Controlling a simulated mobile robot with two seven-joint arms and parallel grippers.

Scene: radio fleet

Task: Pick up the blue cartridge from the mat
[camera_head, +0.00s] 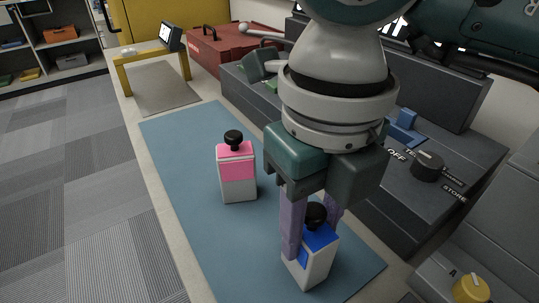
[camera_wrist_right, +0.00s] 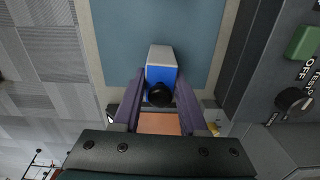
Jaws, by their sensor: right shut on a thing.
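The blue cartridge (camera_head: 318,247) has a white lower body, a blue upper part and a black knob on top. It is upright at the near end of the blue mat (camera_head: 186,168). My right gripper (camera_head: 312,240) comes down from above and is shut on it, with one purple finger on each side. In the right wrist view the cartridge (camera_wrist_right: 161,73) sits between the two fingers of my right gripper (camera_wrist_right: 159,98). I cannot tell whether its base touches the mat. My left gripper is not in view.
A pink cartridge (camera_head: 237,168) with a black knob stands on the mat, farther back and to the left. A dark console (camera_head: 410,200) with a dial (camera_head: 427,166) runs along the right. A yellow stand (camera_head: 153,60) and red case (camera_head: 220,48) are behind. Grey floor is open at left.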

